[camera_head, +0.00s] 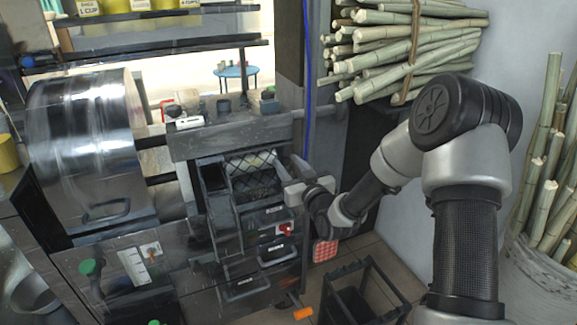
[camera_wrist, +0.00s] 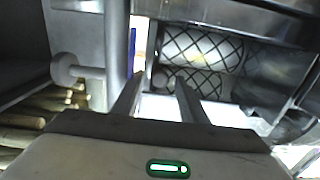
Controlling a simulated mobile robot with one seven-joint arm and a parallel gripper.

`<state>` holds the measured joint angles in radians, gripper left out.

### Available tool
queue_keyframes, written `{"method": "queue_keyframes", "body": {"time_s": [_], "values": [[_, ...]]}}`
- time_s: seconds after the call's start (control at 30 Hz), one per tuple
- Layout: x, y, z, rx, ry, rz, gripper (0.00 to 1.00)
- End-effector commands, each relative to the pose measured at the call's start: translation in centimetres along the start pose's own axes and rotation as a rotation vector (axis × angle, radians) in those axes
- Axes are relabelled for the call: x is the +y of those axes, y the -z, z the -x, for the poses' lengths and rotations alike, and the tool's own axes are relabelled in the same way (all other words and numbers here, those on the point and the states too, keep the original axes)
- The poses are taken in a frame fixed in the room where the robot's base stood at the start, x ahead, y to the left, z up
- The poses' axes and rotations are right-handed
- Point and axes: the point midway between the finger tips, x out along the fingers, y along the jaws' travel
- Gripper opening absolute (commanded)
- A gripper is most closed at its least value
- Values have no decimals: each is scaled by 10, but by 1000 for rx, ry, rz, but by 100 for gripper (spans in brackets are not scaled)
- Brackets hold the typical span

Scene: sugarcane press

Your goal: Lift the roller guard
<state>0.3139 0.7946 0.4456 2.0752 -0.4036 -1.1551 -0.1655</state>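The press shows its crosshatched rollers (camera_head: 252,163) below a grey metal cover (camera_head: 225,139) that looks like the roller guard. In the wrist view the rollers (camera_wrist: 200,50) lie beyond my fingers, under a dark metal panel (camera_wrist: 255,10). A grey bar with a round-ended peg (camera_wrist: 66,68) stands left of my fingers. My gripper (camera_wrist: 158,98) is open, with a clear gap between its two fingers and nothing seen held. In the head view my gripper (camera_head: 290,190) is at the right side of the press, below the cover. Whether a finger touches the press cannot be told.
A shiny steel drum (camera_head: 85,145) stands at the left. Bundled canes (camera_head: 410,45) lie on a rack at the upper right, and more canes (camera_head: 550,170) stand at the far right. A dark open bin (camera_head: 365,295) is on the floor below my arm.

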Motion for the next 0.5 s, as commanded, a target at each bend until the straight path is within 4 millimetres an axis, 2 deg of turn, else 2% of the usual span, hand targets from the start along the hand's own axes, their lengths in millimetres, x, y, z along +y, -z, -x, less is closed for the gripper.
{"method": "queue_keyframes", "body": {"time_s": [0.33, 0.5], "values": [[0, 0, -4, 0, 0, -1, 37], [0, 0, -4, 0, 0, -1, 9]]}}
